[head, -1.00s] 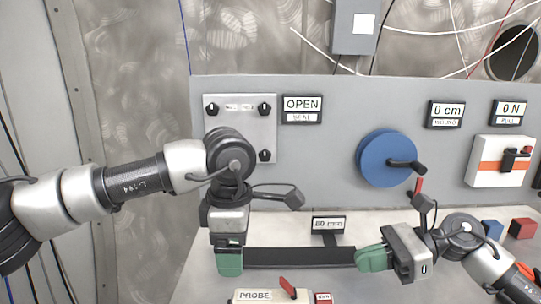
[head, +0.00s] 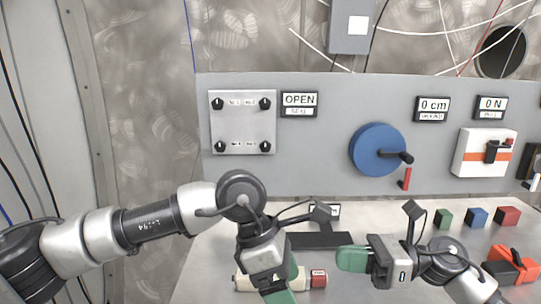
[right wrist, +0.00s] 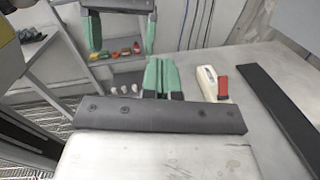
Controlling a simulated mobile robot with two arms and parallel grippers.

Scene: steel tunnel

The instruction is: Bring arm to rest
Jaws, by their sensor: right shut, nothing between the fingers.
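My right gripper (head: 350,258) is in the lower right of the head view, green fingers shut together and pointing left. Nothing is between them. In the right wrist view its shut fingers (right wrist: 160,76) point away over the table. My left gripper (head: 282,284) hangs low in the middle of the head view, angled down, near a cream device (head: 242,281) with a red end. In the right wrist view the left gripper (right wrist: 122,32) shows two green fingers apart, with a clear gap between them. It looks empty.
A dark flat bar (head: 320,240) lies on the table behind the grippers. A grey panel (head: 320,150) with a blue handwheel (head: 372,150) stands behind. Green (head: 443,218), blue (head: 477,216) and red (head: 508,215) blocks and an orange-black item (head: 513,264) are at right.

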